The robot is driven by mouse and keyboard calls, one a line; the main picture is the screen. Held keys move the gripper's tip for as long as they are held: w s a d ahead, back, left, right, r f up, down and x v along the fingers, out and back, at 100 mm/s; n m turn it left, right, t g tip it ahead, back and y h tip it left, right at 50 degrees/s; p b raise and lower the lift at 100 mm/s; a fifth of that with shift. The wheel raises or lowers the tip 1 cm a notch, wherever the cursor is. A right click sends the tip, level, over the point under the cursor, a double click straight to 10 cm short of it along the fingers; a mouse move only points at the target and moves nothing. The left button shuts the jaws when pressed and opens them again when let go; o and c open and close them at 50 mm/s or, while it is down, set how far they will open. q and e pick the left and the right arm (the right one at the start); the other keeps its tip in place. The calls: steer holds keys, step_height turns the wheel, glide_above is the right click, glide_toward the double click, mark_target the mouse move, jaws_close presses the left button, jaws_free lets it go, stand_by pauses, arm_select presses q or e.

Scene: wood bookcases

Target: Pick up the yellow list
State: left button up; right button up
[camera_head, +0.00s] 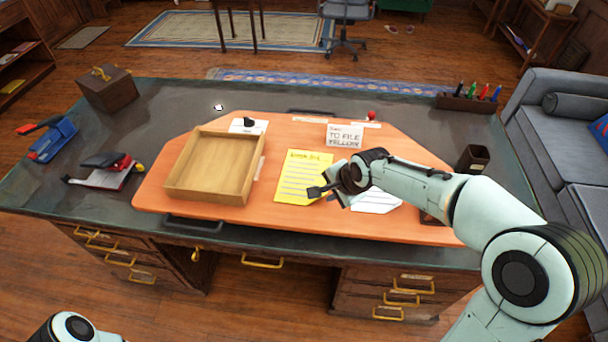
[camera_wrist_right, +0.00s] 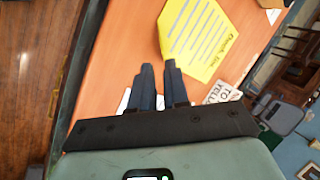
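The yellow list (camera_head: 303,178) is a sheet with a heading and ruled lines. It lies flat on the orange board, right of the wooden tray. It also shows at the top of the right wrist view (camera_wrist_right: 200,38). My right gripper (camera_head: 314,192) is by the list's lower right edge in the head view. In the right wrist view its two dark fingers (camera_wrist_right: 159,72) are a little apart with nothing between them, and the list lies beyond their tips. Part of my left arm shows at the bottom left; its gripper is out of view.
The orange board (camera_head: 300,222) lies on a dark desk (camera_head: 165,100). A wooden tray (camera_head: 215,187) stands left of the list. A white sign card (camera_head: 345,136) stands behind it. White paper (camera_head: 377,200) lies under my right wrist. Staplers (camera_head: 110,170) are at the left; a pen holder (camera_head: 468,103) is at the back right.

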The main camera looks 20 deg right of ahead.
mark_target(320, 204)
steer(key=x, duration=0.2)
steer(key=shift+w+f, duration=0.3)
steer(key=shift+b+x, duration=0.3)
steer(key=shift+x, duration=2.5)
jaws_close()
